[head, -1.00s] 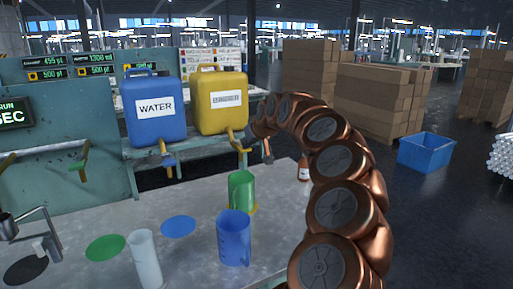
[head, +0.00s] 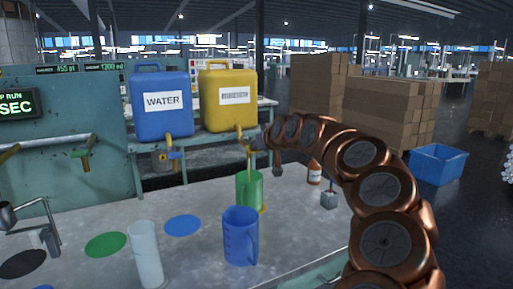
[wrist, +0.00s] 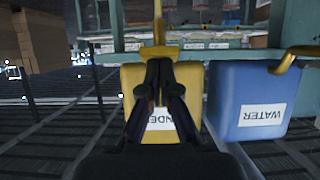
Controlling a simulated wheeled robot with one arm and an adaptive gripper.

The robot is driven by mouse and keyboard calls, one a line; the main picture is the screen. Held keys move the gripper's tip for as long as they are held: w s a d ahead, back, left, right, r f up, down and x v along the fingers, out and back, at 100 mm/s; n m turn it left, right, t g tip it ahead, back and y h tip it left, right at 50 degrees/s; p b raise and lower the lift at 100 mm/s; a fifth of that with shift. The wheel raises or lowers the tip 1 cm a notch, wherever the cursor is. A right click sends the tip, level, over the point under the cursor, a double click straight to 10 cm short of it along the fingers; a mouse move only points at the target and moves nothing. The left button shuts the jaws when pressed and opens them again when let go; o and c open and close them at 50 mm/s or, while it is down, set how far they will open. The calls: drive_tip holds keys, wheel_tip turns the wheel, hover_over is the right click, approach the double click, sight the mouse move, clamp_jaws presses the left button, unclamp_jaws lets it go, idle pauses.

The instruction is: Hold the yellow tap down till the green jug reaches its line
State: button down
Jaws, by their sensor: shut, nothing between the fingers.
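The yellow tap (head: 240,132) is at the foot of the yellow container (head: 228,98). My gripper (head: 257,142) is shut and empty at the tap, seen small from the side. In the wrist view, which is upside down, the shut fingertips (wrist: 160,62) are against or just in front of the yellow tap (wrist: 158,50); exact contact is unclear. A thin yellowish strand (head: 249,158) runs down from the tap towards the green jug (head: 250,190), which stands upright below. Its line and its liquid level cannot be made out.
A blue container (head: 162,105) marked WATER, with its own tap (head: 172,150), stands to the left. A blue jug (head: 240,238) and a clear cylinder (head: 145,255) stand nearer on the bench. A brown bottle (head: 314,172) is right of the green jug.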

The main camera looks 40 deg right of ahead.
drive_tip(key=shift+r, duration=0.1)
idle(0.8)
drive_tip(key=shift+r+p, duration=0.35)
drive_tip(key=shift+r, duration=0.35)
drive_tip(key=s+a+r+p, duration=0.1)
drive_tip(key=s+a+r, duration=0.1)
drive_tip(key=s+r, duration=0.6)
wheel_tip(320, 180, up, 2)
drive_tip(key=shift+r, duration=0.1)
idle(0.6)
